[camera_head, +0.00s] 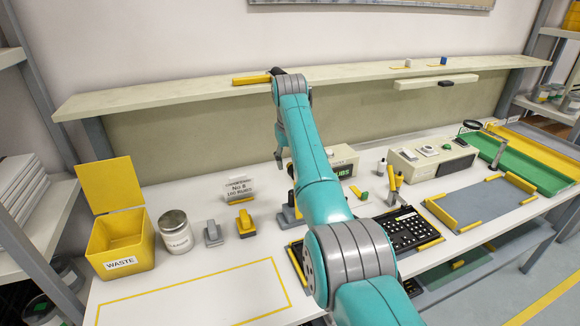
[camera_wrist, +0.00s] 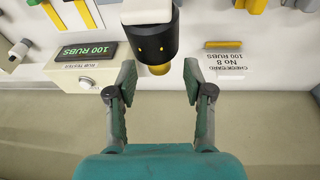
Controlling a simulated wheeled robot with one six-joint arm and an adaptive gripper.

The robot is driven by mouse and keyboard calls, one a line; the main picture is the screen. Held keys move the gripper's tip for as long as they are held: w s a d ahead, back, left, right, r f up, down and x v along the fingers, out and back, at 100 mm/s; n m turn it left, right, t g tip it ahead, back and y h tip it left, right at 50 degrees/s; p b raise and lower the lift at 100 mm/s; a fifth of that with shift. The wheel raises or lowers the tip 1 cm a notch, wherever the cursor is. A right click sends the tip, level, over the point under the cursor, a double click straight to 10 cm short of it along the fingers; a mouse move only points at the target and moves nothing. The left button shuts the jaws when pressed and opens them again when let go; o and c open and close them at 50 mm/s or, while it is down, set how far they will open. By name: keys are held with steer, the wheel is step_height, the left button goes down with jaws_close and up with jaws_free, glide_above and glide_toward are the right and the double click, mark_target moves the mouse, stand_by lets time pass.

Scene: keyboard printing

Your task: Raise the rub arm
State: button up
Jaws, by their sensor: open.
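The rub tester is a cream box (camera_head: 343,160) with a green "100 RUBS" display, partly behind my arm in the head view; it also shows in the wrist view (camera_wrist: 78,72). A black cylinder (camera_wrist: 152,42) with a yellow end, which looks like the end of the rub arm, is at the top middle of the wrist view. My gripper (camera_wrist: 159,82) is open, with one finger on each side of the cylinder's yellow end. I see no contact. In the head view my gripper (camera_head: 284,160) points down and my arm hides most of the rub arm.
A card reading "No 8 100 RUBS" (camera_head: 238,187) stands left of my arm. A yellow waste bin (camera_head: 121,246), a jar (camera_head: 175,232) and small blocks are further left. A black key tray (camera_head: 408,229) is at right. A shelf (camera_head: 180,92) runs behind.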

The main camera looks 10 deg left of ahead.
steer(key=v, duration=0.8)
steer(key=shift+r, duration=0.3)
steer(key=shift+s, duration=0.15)
